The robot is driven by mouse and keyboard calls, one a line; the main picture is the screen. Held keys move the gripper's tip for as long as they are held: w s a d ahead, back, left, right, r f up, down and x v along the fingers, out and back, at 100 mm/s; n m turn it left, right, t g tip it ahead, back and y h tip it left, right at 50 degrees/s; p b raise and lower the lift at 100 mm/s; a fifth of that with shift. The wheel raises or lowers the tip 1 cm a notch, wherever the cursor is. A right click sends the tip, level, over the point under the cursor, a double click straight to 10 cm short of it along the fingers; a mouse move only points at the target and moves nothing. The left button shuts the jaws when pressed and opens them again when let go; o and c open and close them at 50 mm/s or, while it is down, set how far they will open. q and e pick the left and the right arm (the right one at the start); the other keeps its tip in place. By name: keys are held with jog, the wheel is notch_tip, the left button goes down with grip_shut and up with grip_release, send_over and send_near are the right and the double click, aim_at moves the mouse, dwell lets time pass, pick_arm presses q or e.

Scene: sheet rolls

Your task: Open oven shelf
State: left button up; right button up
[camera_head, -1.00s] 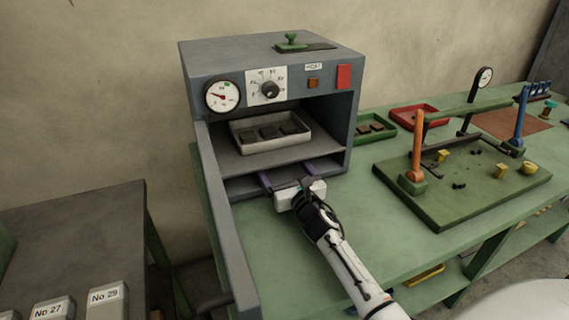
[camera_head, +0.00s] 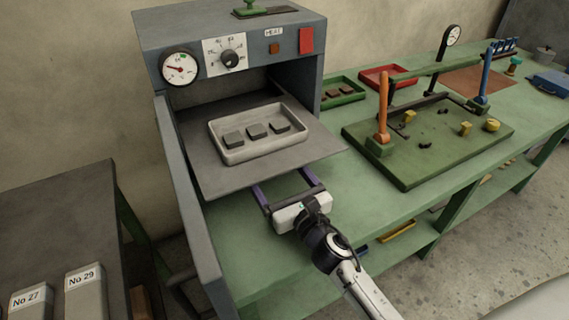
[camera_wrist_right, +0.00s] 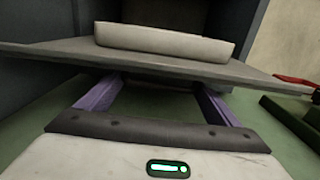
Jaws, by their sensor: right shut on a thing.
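The grey oven (camera_head: 235,18) stands on the green bench with its front open and its door (camera_head: 185,190) swung out at the left. The flat oven shelf (camera_head: 205,180) sticks well out of the opening, with a pale tray (camera_head: 240,153) on it. The tray holds 3 dark blocks (camera_head: 257,131). My right gripper (camera_head: 282,186) is at the shelf's front edge, shut on the shelf. Its purple fingers (camera_wrist_right: 98,95) reach beneath the shelf (camera_wrist_right: 150,63) in the right wrist view, where the tips are hidden. My left gripper is not in view.
Right of the oven are a green tray (camera_head: 342,100), a red tray (camera_head: 385,71) and a green fixture board (camera_head: 430,165) with posts. A dark side table (camera_head: 60,215) with labelled blocks stands at the left. The bench front is clear.

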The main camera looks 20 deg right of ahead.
jog(key=shift+s, duration=0.1)
jog(key=o, duration=1.4)
jog(key=s, duration=0.3)
jog(key=s+b, duration=0.1)
jog(key=s, duration=0.4)
jog(key=shift+s+d+f, duration=0.15)
jog(key=shift+s+d, duration=0.2)
jog(key=shift+s, duration=0.05)
jog(key=shift+s+d+b, duration=0.1)
jog(key=shift+s+b, duration=0.25)
jog(key=shift+s, duration=0.4)
